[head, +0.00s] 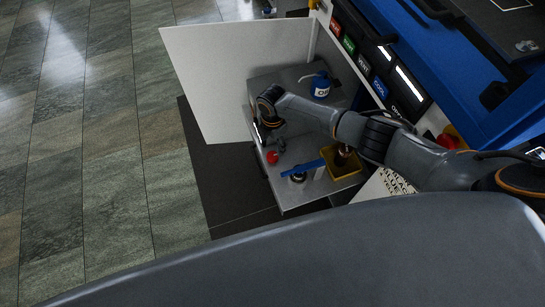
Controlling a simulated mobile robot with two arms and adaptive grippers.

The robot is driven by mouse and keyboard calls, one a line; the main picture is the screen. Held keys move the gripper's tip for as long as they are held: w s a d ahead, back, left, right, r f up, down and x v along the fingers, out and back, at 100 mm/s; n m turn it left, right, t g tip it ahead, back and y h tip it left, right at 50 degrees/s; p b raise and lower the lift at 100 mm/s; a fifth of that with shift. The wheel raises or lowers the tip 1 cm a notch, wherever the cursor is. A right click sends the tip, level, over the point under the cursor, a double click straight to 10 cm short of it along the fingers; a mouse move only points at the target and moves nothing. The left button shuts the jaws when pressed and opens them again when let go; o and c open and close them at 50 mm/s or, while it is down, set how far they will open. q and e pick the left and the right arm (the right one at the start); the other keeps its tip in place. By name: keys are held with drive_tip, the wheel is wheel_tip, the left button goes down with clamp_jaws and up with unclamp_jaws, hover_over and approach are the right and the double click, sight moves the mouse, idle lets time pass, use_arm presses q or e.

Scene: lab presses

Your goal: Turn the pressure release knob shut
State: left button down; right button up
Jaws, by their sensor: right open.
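A small red knob (272,157) shows near the left edge of a grey metal bench; it looks like the pressure release knob, but I cannot be sure. A small grey part (281,145) sits just above it in the picture. My right gripper (261,133) hangs at the bench's left edge, a little above and left of the red knob in the picture. It is open, and its small, dark fingers appear apart from the knob. Whether anything lies between them is hard to see. My left gripper is out of view.
A white panel (205,65) stands behind the gripper. A blue machine with labelled buttons (365,66) borders the right.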

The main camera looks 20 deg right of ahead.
sight(272, 155)
wheel_tip(272, 155, down, 8)
drive_tip(key=b, duration=0.6)
drive_tip(key=shift+f, duration=0.15)
drive_tip(key=shift+c, duration=0.2)
drive_tip(key=c, duration=1.1)
